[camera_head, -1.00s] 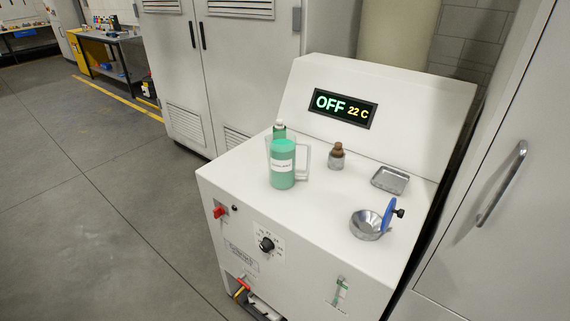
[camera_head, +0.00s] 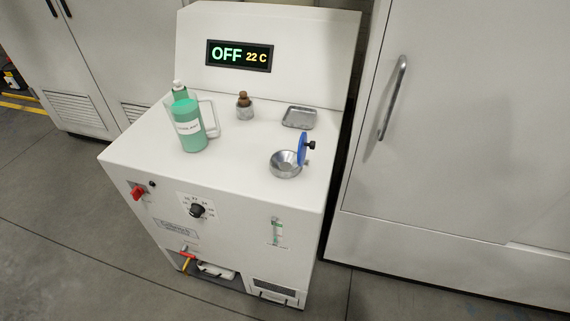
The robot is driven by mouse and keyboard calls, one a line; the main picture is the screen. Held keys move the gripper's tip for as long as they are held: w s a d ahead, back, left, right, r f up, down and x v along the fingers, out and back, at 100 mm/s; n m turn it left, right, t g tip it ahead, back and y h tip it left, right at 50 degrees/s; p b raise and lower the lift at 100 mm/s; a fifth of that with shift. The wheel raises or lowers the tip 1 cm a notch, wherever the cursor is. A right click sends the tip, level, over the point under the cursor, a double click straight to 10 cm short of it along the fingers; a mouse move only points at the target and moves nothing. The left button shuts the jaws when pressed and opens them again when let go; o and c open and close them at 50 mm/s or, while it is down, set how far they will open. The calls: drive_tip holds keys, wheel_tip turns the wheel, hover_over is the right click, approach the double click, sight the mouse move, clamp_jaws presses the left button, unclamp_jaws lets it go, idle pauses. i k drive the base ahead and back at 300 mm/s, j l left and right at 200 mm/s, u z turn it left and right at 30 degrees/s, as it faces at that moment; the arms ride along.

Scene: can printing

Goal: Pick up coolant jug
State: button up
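The coolant jug (camera_head: 190,130) is a clear pitcher with green liquid, a white label and a clear handle on its right side. It stands upright on the left part of the white machine's top (camera_head: 238,160). My gripper is not in view.
A grey cabinet (camera_head: 460,140) stands at right. Floor at left is clear.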

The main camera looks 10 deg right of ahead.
sight(183, 109)
drive_tip(key=j+u, duration=0.1)
drive_tip(key=u, duration=0.3)
drive_tip(key=i+u, duration=0.15)
drive_tip(key=u, duration=0.3)
drive_tip(key=j+u, duration=0.1)
drive_tip(key=u, duration=0.3)
drive_tip(key=i+j, duration=0.15)
drive_tip(key=i, duration=0.45)
drive_tip(key=i+j, duration=0.15)
drive_tip(key=i, duration=0.4)
drive_tip(key=i+l, duration=0.1)
drive_tip(key=l, duration=0.25)
drive_tip(key=i+l, duration=0.1)
drive_tip(key=l, duration=0.25)
